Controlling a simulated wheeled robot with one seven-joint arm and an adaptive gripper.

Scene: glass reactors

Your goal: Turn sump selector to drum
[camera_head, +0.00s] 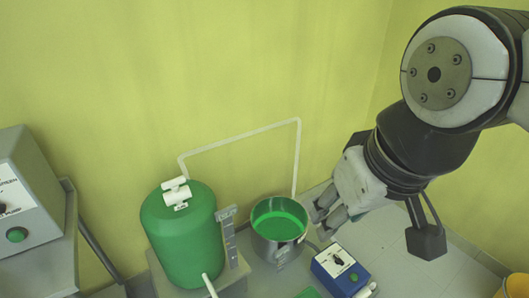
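A green drum (180,240) with a white fitting (175,192) on top stands at the lower middle. A metal pot (279,250) holding green liquid (277,222) stands to its right. My gripper (321,216) is beside the pot's right rim, above and behind the blue box. Its fingers look apart, with nothing seen between them.
A thin white pipe (240,138) runs from the drum up along the wall and down to the pot. A grey cabinet (28,200) with a green button is at the left. A grey upright plate (229,235) stands between drum and pot. A yellow container (516,287) is at the lower right.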

